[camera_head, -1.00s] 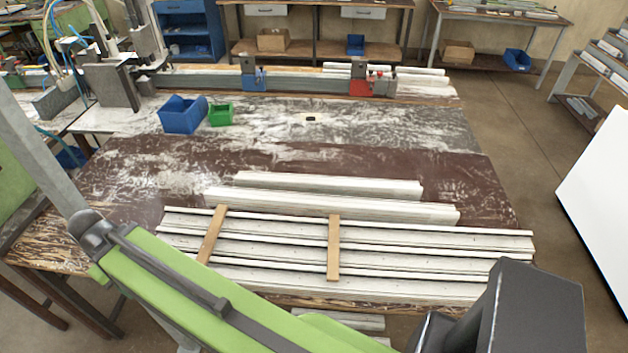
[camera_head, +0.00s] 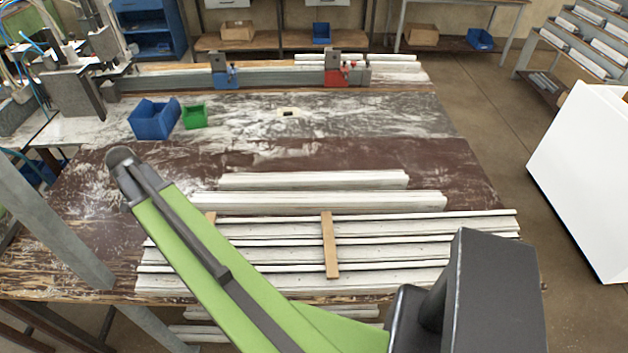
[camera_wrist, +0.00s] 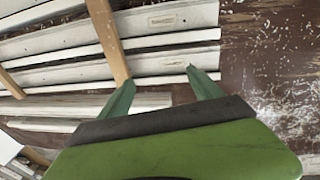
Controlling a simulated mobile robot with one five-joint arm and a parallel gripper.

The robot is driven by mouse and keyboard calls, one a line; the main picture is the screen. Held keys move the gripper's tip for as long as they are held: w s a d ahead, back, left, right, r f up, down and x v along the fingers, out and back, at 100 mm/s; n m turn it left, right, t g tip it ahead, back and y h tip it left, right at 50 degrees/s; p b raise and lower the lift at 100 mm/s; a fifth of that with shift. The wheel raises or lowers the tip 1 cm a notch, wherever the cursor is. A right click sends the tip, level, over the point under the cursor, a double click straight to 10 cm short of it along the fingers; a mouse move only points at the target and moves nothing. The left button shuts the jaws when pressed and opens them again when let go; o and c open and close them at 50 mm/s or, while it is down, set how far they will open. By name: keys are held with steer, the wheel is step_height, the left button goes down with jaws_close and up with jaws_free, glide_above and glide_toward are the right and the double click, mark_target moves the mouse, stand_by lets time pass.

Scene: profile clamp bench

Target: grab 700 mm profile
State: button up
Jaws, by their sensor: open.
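Several pale profiles lie on the brown worn table. The shortest full profile (camera_head: 313,180) lies at the back, and a longer profile (camera_head: 330,202) lies just in front of it. Nearest me, a stack of long profiles (camera_head: 400,253) lies under wooden strips. I cannot tell which is the 700 mm one. In the wrist view, my gripper (camera_wrist: 160,88) is open and empty, with its two green fingers apart above the table. The long profiles (camera_wrist: 175,50) fill the top, and the ends of shorter profiles (camera_wrist: 150,100) show near the fingers.
A wooden strip (camera_head: 329,245) crosses the long profiles. A blue bin (camera_head: 154,119) and a green bin (camera_head: 194,116) stand at the back left. Behind is a rail with a blue clamp (camera_head: 224,75) and a red clamp (camera_head: 342,77). The table's right end is bare.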

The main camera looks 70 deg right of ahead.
steer(key=s+d+r+m+g+p, duration=0.1)
steer(key=s+d+m, duration=0.35)
steer(key=d, duration=0.55)
steer(key=s+d+r+m, duration=0.1)
steer(key=s+d+m, duration=0.35)
steer(key=d, duration=0.65)
steer(key=m+g, duration=0.2)
steer(key=m, duration=0.8)
glide_toward(314, 179)
steer(key=w+d+r, duration=0.1)
steer(key=w+r, duration=0.2)
steer(key=b+x, duration=1)
steer(key=x, duration=0.1)
steer(key=shift+d+b, duration=0.25)
steer(key=shift+b, duration=0.1)
steer(key=shift+d, duration=0.1)
steer(key=b+x, duration=0.5)
steer(key=shift+f, duration=0.15)
steer(key=shift+c, duration=0.2)
jaws_close()
